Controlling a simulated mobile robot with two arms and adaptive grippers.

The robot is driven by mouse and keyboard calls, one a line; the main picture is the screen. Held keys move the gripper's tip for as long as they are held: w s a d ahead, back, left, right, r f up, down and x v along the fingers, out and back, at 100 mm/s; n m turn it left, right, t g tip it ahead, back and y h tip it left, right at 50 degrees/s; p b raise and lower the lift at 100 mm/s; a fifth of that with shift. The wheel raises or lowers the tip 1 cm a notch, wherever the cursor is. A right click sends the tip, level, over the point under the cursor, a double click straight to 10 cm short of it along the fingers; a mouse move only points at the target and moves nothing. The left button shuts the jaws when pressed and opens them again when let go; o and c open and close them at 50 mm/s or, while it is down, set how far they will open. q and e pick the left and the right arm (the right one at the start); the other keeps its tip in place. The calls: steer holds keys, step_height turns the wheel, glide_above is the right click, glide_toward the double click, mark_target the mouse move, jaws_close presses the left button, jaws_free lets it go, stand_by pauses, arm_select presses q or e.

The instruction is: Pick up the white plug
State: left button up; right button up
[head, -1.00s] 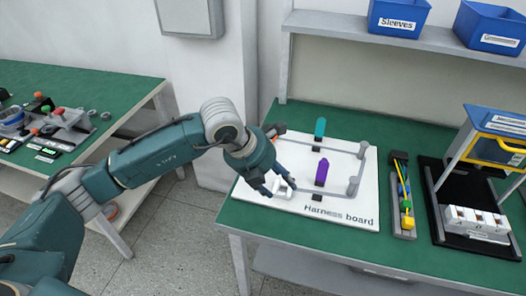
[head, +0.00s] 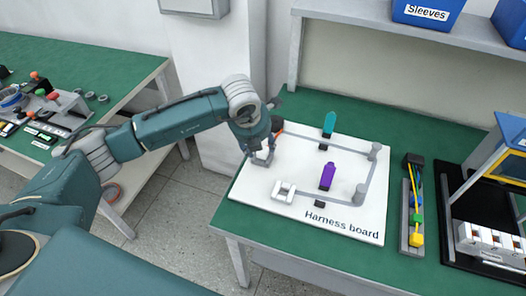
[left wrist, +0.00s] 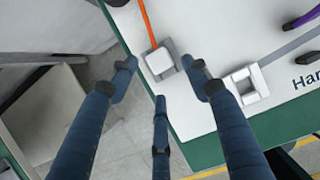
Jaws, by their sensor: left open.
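The white plug (left wrist: 158,62) shows in the left wrist view as a small, pale block on the harness board near its edge, with an orange wire running from it. In the head view my left gripper largely hides it. The left gripper (head: 261,157) is over the board's left part, open and empty. In the left wrist view the open gripper (left wrist: 160,82) has its fingers spread on either side of the plug, with a third finger below it in the picture. I cannot tell whether any finger touches. My right gripper is not in view.
A white U-shaped holder (head: 284,191) sits right of the plug on the harness board (head: 262,215). Purple (head: 327,175) and teal (head: 329,124) connectors and grey posts stand farther right. A tray with coloured wires (head: 412,215) lies right of the board.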

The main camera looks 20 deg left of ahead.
mark_target(261, 152)
arm_select(q)
steer(key=p+x, duration=0.1)
steer(key=x, duration=0.2)
steer(key=shift+w+f+p, duration=0.2)
steer(key=shift+p, duration=0.15)
steer(key=shift+w+f, duration=0.1)
steer(key=shift+f, duration=0.25)
steer(key=shift+w+f, duration=0.1)
steer(key=shift+f, duration=0.05)
steer(key=c, duration=0.8)
steer(key=shift+c, duration=1.1)
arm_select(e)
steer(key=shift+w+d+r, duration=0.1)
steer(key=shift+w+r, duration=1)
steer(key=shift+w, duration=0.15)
